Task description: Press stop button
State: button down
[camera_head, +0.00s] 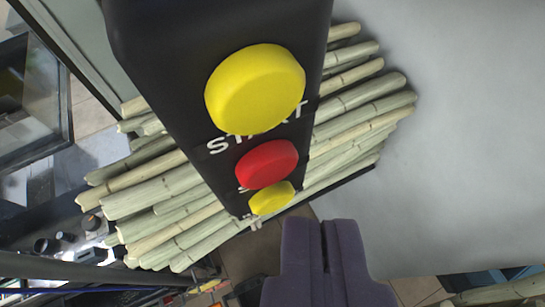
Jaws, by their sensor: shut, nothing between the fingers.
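A black control box (170,80) with a column of buttons fills the upper middle of the view. The large yellow button (255,88) is nearest, with "START" lettered below it. The red button (267,164) sits in the middle; the lettering under it is mostly hidden behind it. A smaller-looking yellow button (271,198) is at the far end. My gripper (324,225) is at the bottom centre, its two purple fingers together and empty. In the picture, its tips are below and right of the red button and appear apart from all the buttons.
Stacked sugarcane stalks (165,195) lie behind the box and show on both sides of it. A smooth grey surface (460,150) fills the right side. Dark frames and clutter are at the left. More stalks (500,291) show at the lower right.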

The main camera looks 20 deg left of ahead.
jog(key=shift+w, duration=0.1)
jog(key=shift+w+a+b, duration=0.25)
jog(key=shift+b, duration=0.15)
jog(key=shift+w+a+b, duration=0.25)
jog(key=shift+w+b, duration=0.1)
jog(key=shift+b, duration=0.15)
dwell(1.0)
jog(key=shift+s+d+p, duration=0.5)
jog(key=shift+s+p, duration=0.2)
jog(key=shift+s+d+p, duration=0.75)
jog(key=shift+s+p, duration=0.1)
jog(key=shift+s, duration=0.15)
jog(key=shift+s+d+p, duration=0.7)
jog(key=shift+s+p, duration=0.15)
jog(key=shift+s, duration=0.15)
